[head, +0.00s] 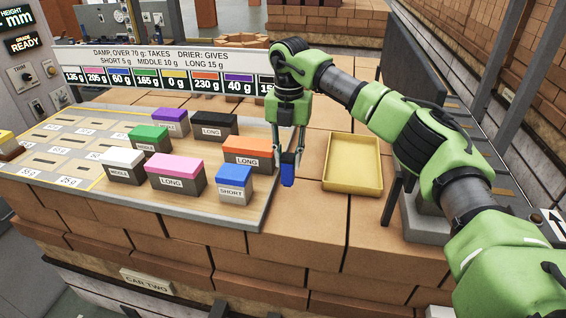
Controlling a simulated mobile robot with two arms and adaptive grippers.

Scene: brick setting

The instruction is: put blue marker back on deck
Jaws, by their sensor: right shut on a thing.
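My right gripper (289,146) points down and is shut on a small dark blue marker (288,172). The marker hangs upright below the fingertips, between the grey deck board's right edge and the yellow tray. I cannot tell how far it is above the brick surface. The grey deck board (229,220) lies at the left and carries several coloured blocks. A blue-topped block labelled SHORT (235,180) stands on it near its front right corner, left of the marker. My left gripper is not in view.
A shallow yellow tray (353,186) lies empty right of the gripper. An orange LONG block (248,151) and a pink LONG block (176,173) stand on the board. A sign with coloured weight labels (170,56) runs behind. Bare brick shows in front of the tray.

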